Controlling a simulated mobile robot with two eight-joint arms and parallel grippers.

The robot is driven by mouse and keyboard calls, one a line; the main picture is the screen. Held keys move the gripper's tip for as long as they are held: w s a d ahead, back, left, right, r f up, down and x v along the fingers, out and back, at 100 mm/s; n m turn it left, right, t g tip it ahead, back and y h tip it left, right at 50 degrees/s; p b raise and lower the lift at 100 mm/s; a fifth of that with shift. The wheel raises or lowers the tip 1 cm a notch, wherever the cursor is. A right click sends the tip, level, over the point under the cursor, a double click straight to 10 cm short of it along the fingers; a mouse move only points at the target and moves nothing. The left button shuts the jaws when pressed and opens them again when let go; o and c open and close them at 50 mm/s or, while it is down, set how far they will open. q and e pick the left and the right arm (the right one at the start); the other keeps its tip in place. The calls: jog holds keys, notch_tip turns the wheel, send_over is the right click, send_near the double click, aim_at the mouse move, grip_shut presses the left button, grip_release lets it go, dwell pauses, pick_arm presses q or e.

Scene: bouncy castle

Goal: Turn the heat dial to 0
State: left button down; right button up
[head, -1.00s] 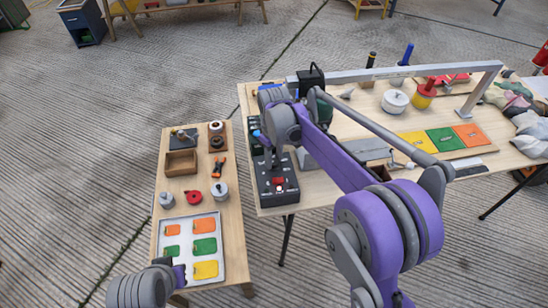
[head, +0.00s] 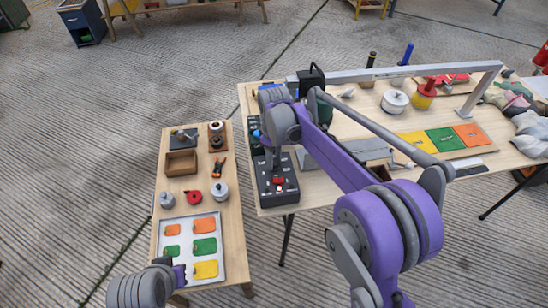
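A dark control box (head: 275,188) with a red switch (head: 279,181) and small pale markings sits at the near left corner of the large table. My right gripper (head: 273,160) points down over the far part of this box. Its fingertips are small and partly hidden, so I cannot tell whether they are open or touching a dial. No heat dial can be made out clearly; the gripper and arm cover that part.
A low wooden table (head: 233,262) at left holds a metal tray (head: 161,259) with coloured patches, an open wooden box (head: 180,162), pots and pliers. The large table (head: 325,195) carries a grey metal frame (head: 420,74), a white pot (head: 395,101) and coloured squares. A floor gap separates the tables.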

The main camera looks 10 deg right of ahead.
aim_at(275, 162)
jog(key=o, duration=0.3)
notch_tip(275, 162, up, 11)
jog(key=p, duration=0.1)
dwell(0.4)
jog(key=shift+f, duration=0.1)
jog(key=s+d+r+m+t+p, duration=0.1)
jog(key=s+d+r+m, duration=0.1)
jog(key=s, duration=0.4)
jog(key=s+d+r+m+t+p, duration=0.1)
jog(key=s+d+m+t+p, duration=0.15)
jog(key=s, duration=0.45)
jog(key=s+d+f+m+t+p, duration=0.1)
jog(key=s+f+m, duration=0.1)
jog(key=s, duration=0.5)
jog(key=s+d+f+m+t, duration=0.1)
jog(key=s+f+m, duration=0.1)
jog(key=s, duration=0.5)
jog(key=shift+d+f+m+p, duration=0.35)
jog(key=shift+d+f+p, duration=0.05)
jog(key=shift+f, duration=0.45)
